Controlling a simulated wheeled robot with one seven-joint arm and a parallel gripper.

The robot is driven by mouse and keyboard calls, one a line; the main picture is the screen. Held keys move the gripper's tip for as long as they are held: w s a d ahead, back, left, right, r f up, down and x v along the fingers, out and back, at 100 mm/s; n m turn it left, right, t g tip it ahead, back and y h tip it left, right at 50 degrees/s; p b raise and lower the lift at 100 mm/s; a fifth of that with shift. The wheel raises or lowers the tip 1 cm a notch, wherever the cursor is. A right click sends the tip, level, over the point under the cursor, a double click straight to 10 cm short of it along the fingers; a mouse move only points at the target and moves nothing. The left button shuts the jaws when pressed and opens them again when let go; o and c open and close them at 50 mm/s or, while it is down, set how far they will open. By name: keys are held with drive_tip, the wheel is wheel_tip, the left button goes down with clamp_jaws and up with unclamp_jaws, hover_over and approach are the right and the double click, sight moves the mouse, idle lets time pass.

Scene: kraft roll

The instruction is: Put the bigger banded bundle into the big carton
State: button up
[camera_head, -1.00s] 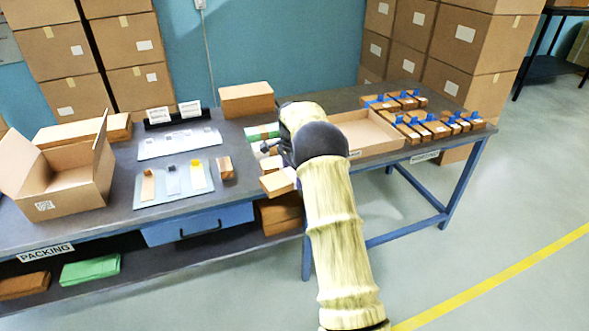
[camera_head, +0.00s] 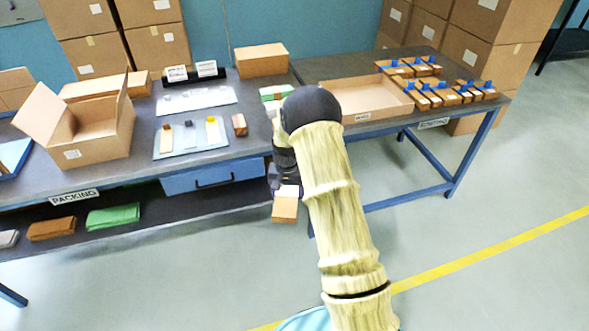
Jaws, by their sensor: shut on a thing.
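My gripper (camera_head: 286,187) is shut on a brown bundle (camera_head: 285,209) with a pale patch near its top. It holds the bundle in front of the bench's front edge, hanging below the gripper. The fingertips are small and partly hidden by my arm. The big carton (camera_head: 104,143) stands open on the left of the bench, flaps up; the part of its inside that shows looks empty. The held bundle is well to the right of the carton and apart from it. A small brown block (camera_head: 239,125) stands on the bench beside a grey mat.
The grey mat (camera_head: 165,153) and a pale tray (camera_head: 200,100) with small items lie between carton and arm. A closed box (camera_head: 262,60) stands behind. A shallow cardboard tray (camera_head: 365,97) and several blue-topped brown bundles (camera_head: 432,95) are at right. The front floor is clear.

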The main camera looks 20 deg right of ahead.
sight(286, 206)
drive_tip(key=s+r+n+p, duration=0.1)
drive_tip(key=s+a+r+n+p, duration=0.1)
drive_tip(key=s, duration=0.1)
drive_tip(key=s+a+r+p, duration=0.1)
drive_tip(key=s, duration=0.1)
drive_tip(key=shift+n+p, duration=0.4)
drive_tip(key=s+r+n+p, duration=0.1)
drive_tip(key=s+r+p, duration=0.4)
drive_tip(key=s, duration=0.1)
drive_tip(key=shift+s+a+r+n, duration=0.2)
drive_tip(key=shift+a+n, duration=0.2)
drive_tip(key=shift+a, duration=0.05)
drive_tip(key=shift+w, duration=0.15)
